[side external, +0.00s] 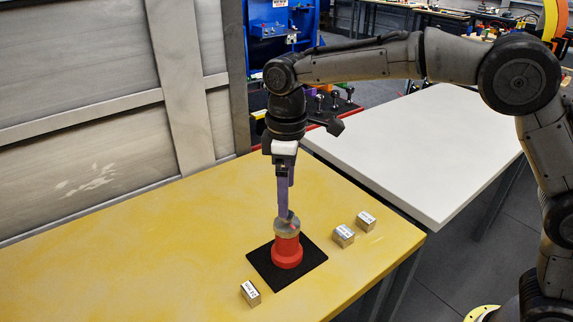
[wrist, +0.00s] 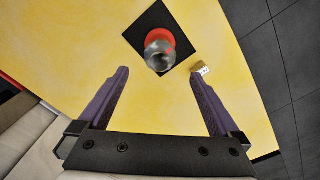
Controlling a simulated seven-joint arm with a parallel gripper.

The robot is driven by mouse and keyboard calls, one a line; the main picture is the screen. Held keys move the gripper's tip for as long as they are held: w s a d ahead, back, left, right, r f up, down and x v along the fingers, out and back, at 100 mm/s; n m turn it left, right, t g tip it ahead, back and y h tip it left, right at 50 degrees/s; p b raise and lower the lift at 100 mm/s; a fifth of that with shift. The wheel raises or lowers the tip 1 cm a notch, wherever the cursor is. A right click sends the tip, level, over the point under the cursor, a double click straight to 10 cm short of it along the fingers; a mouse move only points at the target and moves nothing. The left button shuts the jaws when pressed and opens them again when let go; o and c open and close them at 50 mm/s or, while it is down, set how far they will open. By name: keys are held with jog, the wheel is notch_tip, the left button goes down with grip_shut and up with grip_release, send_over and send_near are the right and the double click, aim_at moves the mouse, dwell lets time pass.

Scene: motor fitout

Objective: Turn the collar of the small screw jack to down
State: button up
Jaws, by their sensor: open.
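The small screw jack has a red round body (side external: 287,253) and a silvery metal collar and top (side external: 287,228). It stands upright on a black square mat (side external: 260,263). In the wrist view the metal top (wrist: 159,57) covers much of the red body (wrist: 160,36). My gripper (side external: 286,209) points down at the jack, its purple fingers close to the metal top. In the wrist view my gripper (wrist: 158,74) is open and empty, and the metal top appears just beyond the gap between its fingertips. The side view does not show clearly whether a finger touches it.
Two small labelled blocks (side external: 343,236) (side external: 365,221) stand right of the mat, and another labelled block (side external: 250,293) stands in front of it. The yellow table (side external: 130,265) is clear to the left. A white table (side external: 430,150) stands behind on the right.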

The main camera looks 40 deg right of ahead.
notch_tip(320, 180, up, 6)
dwell(0.5)
jog(key=m+g+y, duration=0.3)
jog(key=m+y, duration=1.5)
jog(key=m, duration=0.7)
send_near(278, 233)
jog(key=a, duration=0.5)
jog(key=s+a, duration=0.1)
jog(key=a, duration=0.1)
jog(key=shift+a+r, duration=0.1)
jog(key=shift+a, duration=0.2)
